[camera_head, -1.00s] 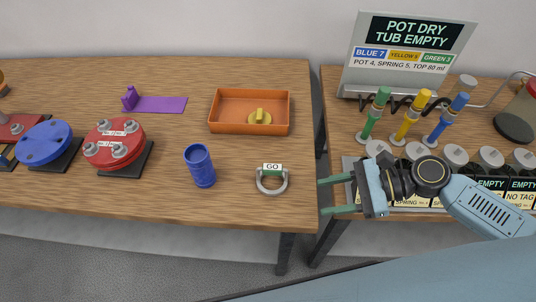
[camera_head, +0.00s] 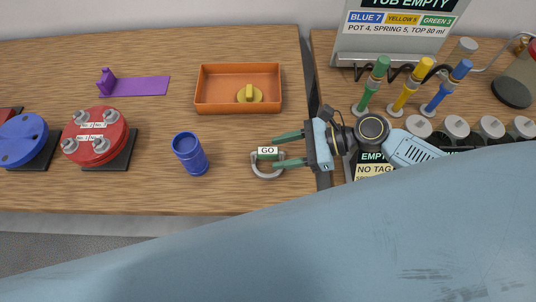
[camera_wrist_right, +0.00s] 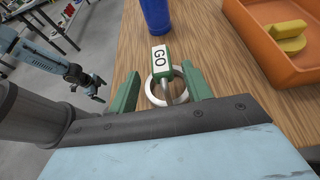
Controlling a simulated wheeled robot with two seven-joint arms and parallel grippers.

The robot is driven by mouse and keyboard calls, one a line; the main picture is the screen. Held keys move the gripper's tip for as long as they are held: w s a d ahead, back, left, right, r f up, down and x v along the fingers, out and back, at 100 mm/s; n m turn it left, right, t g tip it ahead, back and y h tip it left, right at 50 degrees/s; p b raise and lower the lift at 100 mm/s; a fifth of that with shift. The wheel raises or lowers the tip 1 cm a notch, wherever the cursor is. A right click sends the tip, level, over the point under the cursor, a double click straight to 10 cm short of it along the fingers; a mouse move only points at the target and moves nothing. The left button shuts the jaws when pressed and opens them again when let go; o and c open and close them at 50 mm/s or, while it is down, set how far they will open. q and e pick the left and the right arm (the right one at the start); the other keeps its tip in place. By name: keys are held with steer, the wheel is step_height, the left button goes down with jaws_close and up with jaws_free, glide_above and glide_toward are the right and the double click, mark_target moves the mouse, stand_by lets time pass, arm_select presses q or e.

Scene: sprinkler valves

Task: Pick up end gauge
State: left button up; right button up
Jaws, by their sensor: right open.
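The end gauge is a grey metal ring (camera_head: 267,173) with a green block and a white "GO" tag, lying near the right end of the wooden table. My right gripper (camera_head: 277,152) is open, its green fingers reaching in from the right over the tag end. In the right wrist view the gauge's ring (camera_wrist_right: 153,91) shows between the two spread fingers, with the "GO" tag (camera_wrist_right: 159,58) pointing away from the gripper. I cannot tell whether a finger touches it. My left gripper (camera_wrist_right: 93,91) shows small at the left of the wrist view, away from the table; its jaws are unclear.
A blue cup (camera_head: 190,154) stands left of the gauge. An orange tray (camera_head: 205,104) with a yellow piece (camera_head: 249,94) lies behind it. Red (camera_head: 96,137) and blue (camera_head: 22,141) flanged parts sit further left. A second table with lidded pots (camera_head: 456,127) is at right.

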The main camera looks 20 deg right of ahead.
mark_target(268, 158)
steer(key=x, duration=0.4)
steer(key=shift+w+f, duration=0.2)
jaws_close()
